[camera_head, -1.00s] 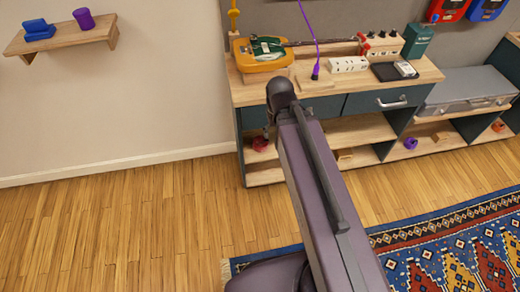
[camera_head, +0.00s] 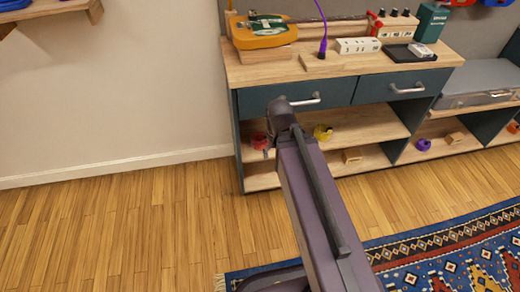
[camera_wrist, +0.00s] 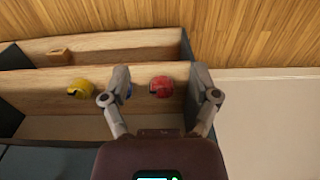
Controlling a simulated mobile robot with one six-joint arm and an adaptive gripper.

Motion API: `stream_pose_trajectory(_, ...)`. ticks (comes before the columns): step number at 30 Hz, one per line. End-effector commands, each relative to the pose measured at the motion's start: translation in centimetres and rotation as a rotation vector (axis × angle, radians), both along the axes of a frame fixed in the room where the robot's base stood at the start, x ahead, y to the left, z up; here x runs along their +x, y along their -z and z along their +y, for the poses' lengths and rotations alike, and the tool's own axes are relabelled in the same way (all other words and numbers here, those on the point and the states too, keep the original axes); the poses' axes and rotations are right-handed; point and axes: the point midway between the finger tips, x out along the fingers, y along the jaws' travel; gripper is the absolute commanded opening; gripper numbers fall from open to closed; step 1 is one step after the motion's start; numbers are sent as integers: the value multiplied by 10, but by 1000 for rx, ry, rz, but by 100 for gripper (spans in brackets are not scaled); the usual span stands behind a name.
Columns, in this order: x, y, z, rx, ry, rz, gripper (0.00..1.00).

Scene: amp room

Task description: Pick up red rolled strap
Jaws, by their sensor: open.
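The red rolled strap (camera_head: 260,141) lies on the upper open shelf of the workbench, near its left end. In the wrist view the red strap (camera_wrist: 162,87) shows between the two fingers, closer to the right-hand finger. My gripper (camera_wrist: 162,88) is open and empty. In the head view my arm covers most of the gripper, in front of the shelf. A yellow rolled item (camera_head: 322,132) sits on the same shelf to the right, and in the wrist view the yellow item (camera_wrist: 80,89) is left of the fingers. A small blue thing is partly hidden behind the left finger.
A wooden block (camera_head: 352,155) rests on the lower shelf. A purple item (camera_head: 423,144) sits in the right compartment. The benchtop (camera_head: 260,73) above the drawers holds a guitar and power strips. A patterned rug (camera_head: 430,255) covers the floor at right; bare wood floor is at left.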

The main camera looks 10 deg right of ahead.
Motion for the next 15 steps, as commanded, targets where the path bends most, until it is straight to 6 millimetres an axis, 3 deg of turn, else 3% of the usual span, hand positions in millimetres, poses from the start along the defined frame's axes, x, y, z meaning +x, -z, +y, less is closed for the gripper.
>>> stream_pose_trajectory(1, 1, 21, 0, 2, -2, -3, 78)
stream_pose_trajectory(8, 11, 65, 1, 17, -22, -27, 78)
stream_pose_trajectory(15, 40, 110, 3, 54, -79, -102, 78)
